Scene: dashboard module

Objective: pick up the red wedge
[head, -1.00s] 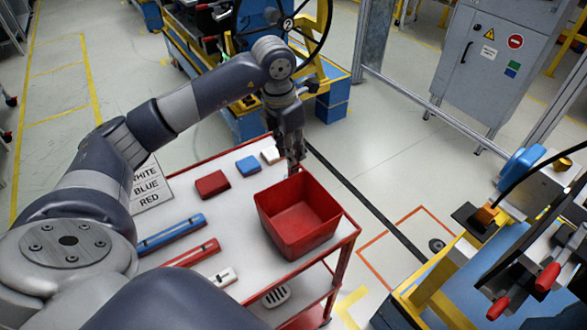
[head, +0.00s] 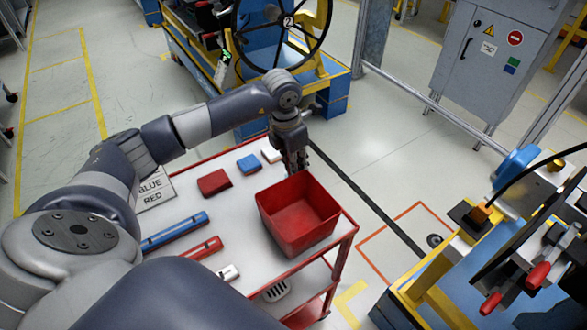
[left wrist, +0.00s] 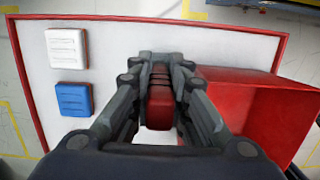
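A red wedge (left wrist: 160,108) shows in the left wrist view, standing between the two fingers of my left gripper (left wrist: 160,68). The fingers lie close along both its sides. I cannot tell whether they press on it. In the head view my left gripper (head: 293,162) points down at the far side of the red bin (head: 298,215). The bin's rim hides its fingertips, and I cannot make out the wedge there. In the left wrist view the bin (left wrist: 275,105) is just right of the gripper. My right gripper is not in view.
A white block (head: 272,155), a blue block (head: 249,164) and a larger red block (head: 214,183) lie left of the gripper on the cart top (head: 240,196). Blue (head: 176,231) and red (head: 193,251) bars lie nearer me. A wheel-handled machine (head: 280,30) stands behind.

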